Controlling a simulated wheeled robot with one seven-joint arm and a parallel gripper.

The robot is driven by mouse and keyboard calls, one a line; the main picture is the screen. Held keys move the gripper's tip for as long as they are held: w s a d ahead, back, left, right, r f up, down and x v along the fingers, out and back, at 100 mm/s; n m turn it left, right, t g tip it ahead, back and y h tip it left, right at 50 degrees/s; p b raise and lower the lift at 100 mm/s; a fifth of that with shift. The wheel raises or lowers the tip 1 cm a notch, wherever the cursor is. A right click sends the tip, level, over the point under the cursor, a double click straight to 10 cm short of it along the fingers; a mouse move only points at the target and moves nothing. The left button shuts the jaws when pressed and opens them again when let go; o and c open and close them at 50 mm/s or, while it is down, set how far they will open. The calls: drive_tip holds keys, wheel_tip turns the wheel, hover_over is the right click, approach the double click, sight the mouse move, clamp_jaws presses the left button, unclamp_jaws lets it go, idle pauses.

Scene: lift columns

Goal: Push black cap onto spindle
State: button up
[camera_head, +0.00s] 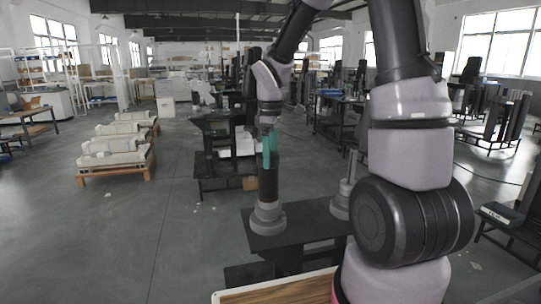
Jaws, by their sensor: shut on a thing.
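The black cap (268,186) is a tall dark cylinder, upright on or just above a grey stepped base (267,219) at the left of the dark table. No bare rod shows between cap and base. I cannot tell how firmly they meet. My gripper (269,152), with teal fingers, points down and is shut on the upper part of the cap. To the right, a second grey stepped base (340,207) carries a thin bare upright spindle (351,168), partly hidden by my arm.
The dark table (285,236) has bare room between the two bases. A wooden-topped surface (275,291) lies in front. A dark workstation (219,160) stands behind the table. A pallet with white rolls (117,152) stands at the left, with open floor before it.

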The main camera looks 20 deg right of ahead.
drive_tip(key=shift+f, duration=0.15)
drive_tip(key=o, duration=1.2)
drive_tip(key=shift+r, duration=0.4)
drive_tip(key=shift+r, duration=0.7)
drive_tip(key=shift+r, duration=2.5)
